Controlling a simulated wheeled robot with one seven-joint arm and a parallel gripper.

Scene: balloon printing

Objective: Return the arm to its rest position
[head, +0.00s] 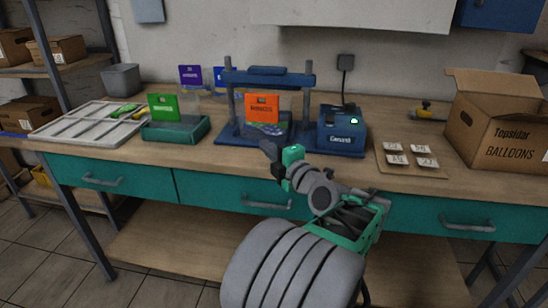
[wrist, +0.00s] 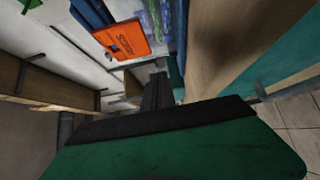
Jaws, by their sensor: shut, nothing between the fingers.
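My arm reaches from the lower middle of the head view toward the front edge of the workbench. My gripper (head: 270,151) is at the arm's tip, in front of the blue press frame (head: 226,112) and close to the bench's front edge. In the wrist view its dark fingers (wrist: 158,92) are together with nothing between them. The orange card (head: 263,109) stands at the press, behind the gripper. The card also shows in the wrist view (wrist: 122,42).
A blue box with a lit display (head: 342,132) stands right of the press. A cardboard balloon box (head: 500,118) is at the far right. White tags lie on a board (head: 384,169). A green tray (head: 175,135) and a grey sorting tray (head: 62,134) are left. Teal drawers (head: 110,183) face me.

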